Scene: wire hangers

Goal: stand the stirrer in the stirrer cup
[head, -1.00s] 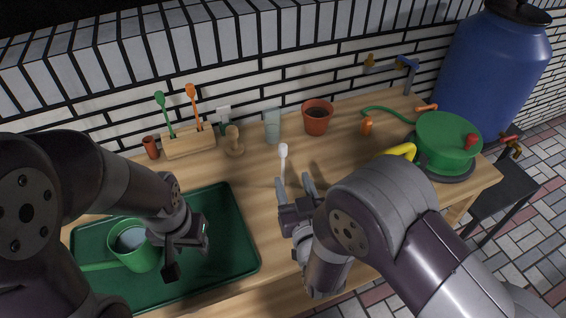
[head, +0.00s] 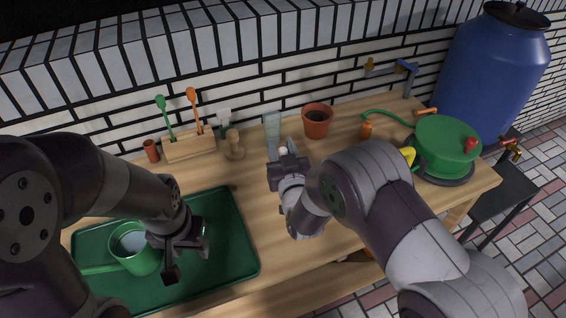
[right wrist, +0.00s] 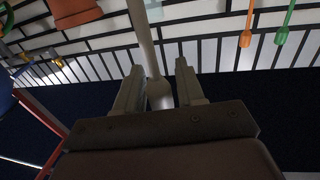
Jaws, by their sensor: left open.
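The pale stirrer (head: 283,150) is upright on the right of the wooden rack; only its white knob shows in the head view. The right wrist view shows its long rod (right wrist: 141,30) running between the fingers. My right gripper (head: 286,158) has its fingers on either side of the rod, apart, with a gap showing. The stirrer's lower end is hidden. A tall translucent cup (head: 271,124) stands just behind it, and a small terracotta cup (head: 151,150) is at the left; I cannot tell which is the stirrer cup. My left gripper (head: 187,260) is open and empty over the green tray.
The wooden rack (head: 190,149) holds a green and an orange spoon. A wooden tool (head: 234,147), a terracotta pot (head: 317,121) and a green hose reel (head: 446,140) stand along the back and right.

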